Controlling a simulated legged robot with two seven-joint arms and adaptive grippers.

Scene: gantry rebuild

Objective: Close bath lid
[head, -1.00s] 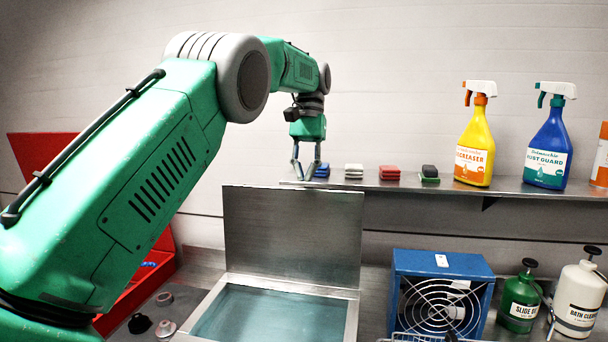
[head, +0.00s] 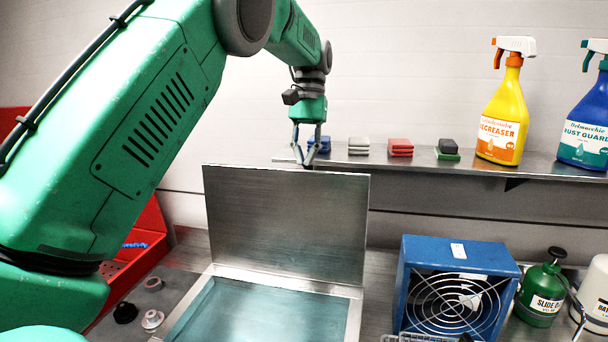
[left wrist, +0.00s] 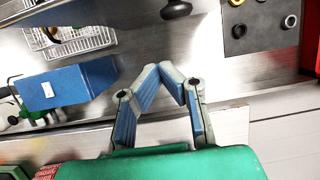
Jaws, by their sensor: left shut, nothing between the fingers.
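The bath lid (head: 285,225) is a flat metal plate standing upright, open, at the back of the bath (head: 357,318). The bath has a metal rim around bluish-green liquid. My left gripper (head: 309,165) hangs pointing down at the lid's top edge, right of its middle. Its fingertips are at or just behind that edge; I cannot tell whether they touch it. In the left wrist view the fingers (left wrist: 170,72) come together at the tips, shut and empty. My right gripper is not in view.
A wall shelf (head: 470,166) behind the gripper holds sponges (head: 401,147) and spray bottles (head: 503,110). A blue fan box (head: 455,252) and a green pump bottle (head: 541,290) stand right of the bath. A red bin (head: 150,240) and small round parts (head: 152,320) are at left.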

